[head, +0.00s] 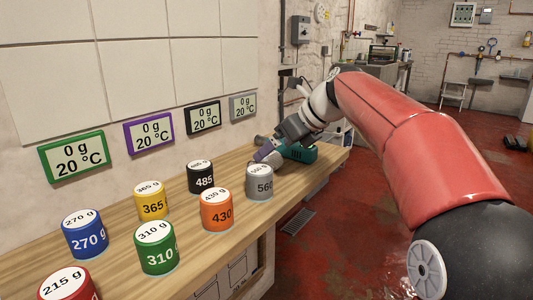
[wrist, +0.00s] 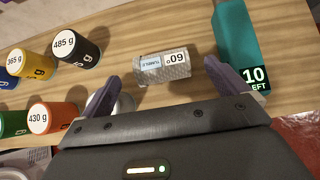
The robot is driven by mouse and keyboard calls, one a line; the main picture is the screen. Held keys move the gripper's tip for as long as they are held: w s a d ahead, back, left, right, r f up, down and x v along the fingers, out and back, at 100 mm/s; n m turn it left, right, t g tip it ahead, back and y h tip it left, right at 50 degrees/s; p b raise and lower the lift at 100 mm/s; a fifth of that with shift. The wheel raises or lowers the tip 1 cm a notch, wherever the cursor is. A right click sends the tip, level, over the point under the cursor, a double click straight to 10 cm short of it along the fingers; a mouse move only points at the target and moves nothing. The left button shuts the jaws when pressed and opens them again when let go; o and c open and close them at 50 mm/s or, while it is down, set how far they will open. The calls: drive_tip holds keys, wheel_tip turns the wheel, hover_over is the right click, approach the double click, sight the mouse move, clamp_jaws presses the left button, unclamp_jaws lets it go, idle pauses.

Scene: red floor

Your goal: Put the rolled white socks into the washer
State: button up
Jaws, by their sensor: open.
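I see no rolled white socks and no washer that I can make out in either view. My gripper (head: 268,153) is low over the far end of the wooden bench, by the grey 560 canister (head: 260,184). In the wrist view my gripper (wrist: 165,84) has its two purple fingers spread wide and nothing held. A small grey speckled block (wrist: 162,68) with a white and pale blue label lies on the bench just ahead, between the finger directions and apart from both. Its label reads upside down.
A teal object (head: 302,153) marked "10 LEFT" lies right of the block. Several numbered canisters, such as orange (head: 216,212), black (head: 201,178) and green (head: 156,250), stand on the wooden bench (head: 110,228). Display panels hang on the wall. Red floor is open to the right.

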drive_tip(key=v, duration=0.5)
